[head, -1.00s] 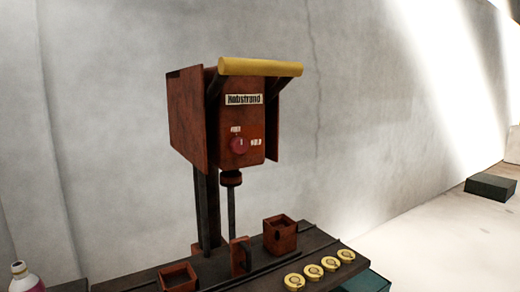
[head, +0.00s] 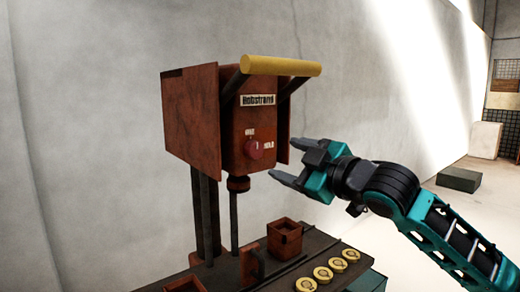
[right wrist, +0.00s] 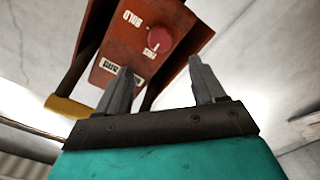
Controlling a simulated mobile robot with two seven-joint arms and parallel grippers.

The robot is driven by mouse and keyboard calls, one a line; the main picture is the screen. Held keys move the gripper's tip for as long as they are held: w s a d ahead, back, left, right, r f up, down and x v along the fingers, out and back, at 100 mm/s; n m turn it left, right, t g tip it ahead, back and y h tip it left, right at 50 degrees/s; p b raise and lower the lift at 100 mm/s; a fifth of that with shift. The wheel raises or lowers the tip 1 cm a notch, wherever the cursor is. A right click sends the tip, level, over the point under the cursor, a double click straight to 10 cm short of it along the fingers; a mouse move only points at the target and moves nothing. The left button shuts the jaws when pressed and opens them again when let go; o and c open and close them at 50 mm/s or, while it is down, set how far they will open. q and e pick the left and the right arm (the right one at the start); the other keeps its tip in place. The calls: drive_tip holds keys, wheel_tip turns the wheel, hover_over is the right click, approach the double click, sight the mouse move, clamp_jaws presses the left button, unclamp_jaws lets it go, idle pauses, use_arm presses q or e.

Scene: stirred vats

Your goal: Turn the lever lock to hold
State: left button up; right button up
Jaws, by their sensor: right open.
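The lever lock is a round red knob (head: 253,149) on the front of the rust-red machine head (head: 238,120). One small label sits above it and a HOLD label (head: 268,145) sits to its right. A pale mark shows on the knob's upper part, but its exact setting is too small to tell. My right gripper (head: 284,160) is open and empty, to the right of the knob and apart from it. In the right wrist view the knob (right wrist: 159,40) shows beyond and between the open fingers (right wrist: 160,64), with HOLD at its left. My left gripper is out of view.
A yellow bar (head: 282,66) on two dark arms juts out above the knob. Below are a small rust-red box (head: 285,240) and several yellow discs (head: 322,273) on the dark bench. The air before the knob is clear.

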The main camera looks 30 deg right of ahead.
sight(256, 151)
drive_tip(key=w, duration=0.3)
drive_tip(key=w+p, duration=0.1)
drive_tip(key=w, duration=0.2)
drive_tip(key=w+a+p, duration=0.1)
drive_tip(key=w, duration=0.3)
drive_tip(key=shift+c, duration=0.5)
drive_tip(key=shift+f, duration=0.1)
drive_tip(key=c, duration=1)
drive_tip(key=shift+o, duration=0.2)
